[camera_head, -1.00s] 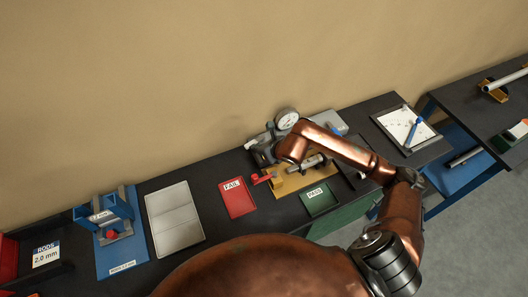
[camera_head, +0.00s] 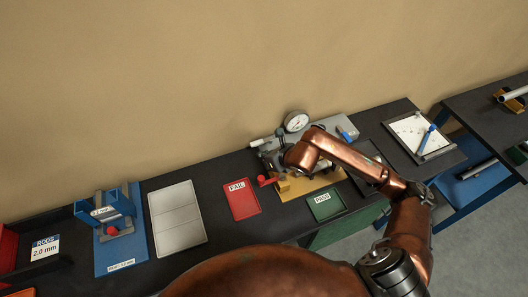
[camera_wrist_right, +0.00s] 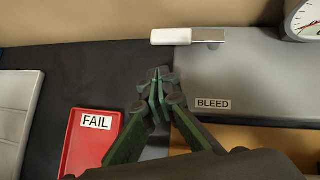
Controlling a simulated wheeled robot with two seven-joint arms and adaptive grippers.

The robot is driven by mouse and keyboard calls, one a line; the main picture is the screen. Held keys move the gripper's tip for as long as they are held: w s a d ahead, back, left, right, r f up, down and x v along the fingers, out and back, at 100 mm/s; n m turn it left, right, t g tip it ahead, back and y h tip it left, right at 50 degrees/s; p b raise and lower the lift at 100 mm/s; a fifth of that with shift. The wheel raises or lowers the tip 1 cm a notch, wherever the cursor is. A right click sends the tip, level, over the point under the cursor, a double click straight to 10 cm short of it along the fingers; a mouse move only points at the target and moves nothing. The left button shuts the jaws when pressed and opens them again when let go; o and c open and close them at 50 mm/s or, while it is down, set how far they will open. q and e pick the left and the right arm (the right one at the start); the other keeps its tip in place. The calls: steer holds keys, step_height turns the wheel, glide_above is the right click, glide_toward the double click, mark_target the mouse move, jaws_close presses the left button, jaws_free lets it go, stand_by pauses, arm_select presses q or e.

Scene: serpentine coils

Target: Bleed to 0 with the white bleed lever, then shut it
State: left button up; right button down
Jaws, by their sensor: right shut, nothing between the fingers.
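The white bleed lever (camera_wrist_right: 172,37) lies sideways at the back left corner of the grey block, above the BLEED label (camera_wrist_right: 213,104). It also shows small in the head view (camera_head: 257,142), left of the dial gauge (camera_head: 296,121). The gauge's edge shows in the wrist view (camera_wrist_right: 306,18), but its reading is too small or cut off to tell. My right gripper (camera_wrist_right: 157,84) is shut and empty, with its tips beside the block's left side, short of the lever and apart from it in the picture. My left gripper is not in view.
A red FAIL tray (camera_head: 241,199) and a green PASS tray (camera_head: 325,204) lie in front of the fixture. A red knob (camera_head: 265,181) and a blue lever (camera_head: 346,134) flank it. A grey panel (camera_head: 176,218) and blue stand (camera_head: 116,240) are further left.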

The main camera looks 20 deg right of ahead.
steer(key=a+v, duration=0.2)
steer(key=v, duration=0.8)
steer(key=shift+s+b, duration=0.3)
steer(key=shift+s, duration=0.1)
